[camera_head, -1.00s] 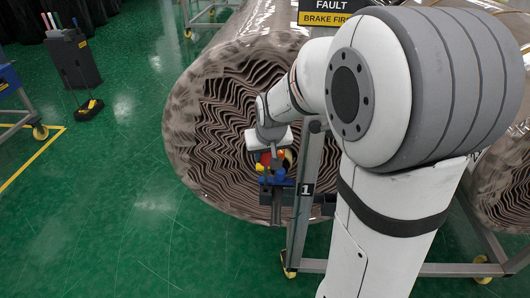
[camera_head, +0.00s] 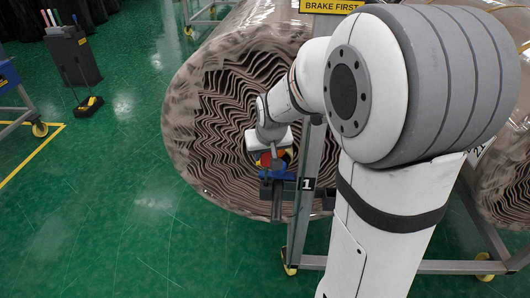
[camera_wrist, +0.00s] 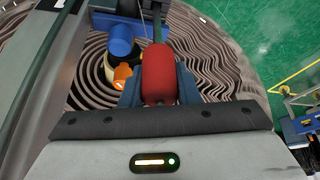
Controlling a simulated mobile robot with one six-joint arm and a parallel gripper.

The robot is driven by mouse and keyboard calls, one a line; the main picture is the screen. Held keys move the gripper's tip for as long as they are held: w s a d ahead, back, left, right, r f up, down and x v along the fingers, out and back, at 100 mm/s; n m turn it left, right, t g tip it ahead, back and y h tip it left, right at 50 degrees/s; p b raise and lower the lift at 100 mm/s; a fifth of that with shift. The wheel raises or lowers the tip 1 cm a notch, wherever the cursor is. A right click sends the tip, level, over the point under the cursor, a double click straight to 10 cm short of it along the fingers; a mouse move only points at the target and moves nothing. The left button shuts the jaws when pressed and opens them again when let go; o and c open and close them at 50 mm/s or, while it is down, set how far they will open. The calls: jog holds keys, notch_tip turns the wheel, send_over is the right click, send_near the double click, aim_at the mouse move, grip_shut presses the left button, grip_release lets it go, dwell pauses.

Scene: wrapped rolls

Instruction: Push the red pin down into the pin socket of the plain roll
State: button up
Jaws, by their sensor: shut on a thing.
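My gripper (camera_head: 268,158) is shut on the red pin (camera_wrist: 158,75), whose rounded red handle lies between the two blue-grey fingers in the wrist view. In the head view only a small red patch of it shows under my gripper. A dark rod runs on from the pin's far end; where it meets the socket is hidden. The plain roll (camera_head: 195,125) shows its wavy layered end behind my gripper. A blue cylinder (camera_wrist: 118,40) and an orange knob (camera_wrist: 122,72) sit just left of the pin in the wrist view.
A grey stand post with label 1 (camera_head: 306,184) rises right beside my gripper. Another wrapped roll (camera_head: 505,185) lies at the right. The green floor (camera_head: 110,210) at left is open, with a dark bin (camera_head: 75,55) farther back.

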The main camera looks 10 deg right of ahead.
jog(key=shift+f+b, duration=0.9)
jog(key=shift+f, duration=0.3)
jog(key=o, duration=1.1)
jog(key=p+v, duration=0.1)
jog(key=v, duration=0.6)
jog(key=shift+s+r, duration=0.2)
jog(key=shift+r, duration=0.15)
jog(key=s+r+g+p, duration=0.1)
jog(key=s+r+p, duration=0.3)
jog(key=s, duration=0.5)
jog(key=s+r+g+p, duration=0.1)
jog(key=s+r+p, duration=0.3)
jog(key=s, duration=0.5)
jog(key=shift+s+a+p, duration=0.25)
jog(key=shift+s+p, duration=0.15)
jog(key=shift+p, duration=0.25)
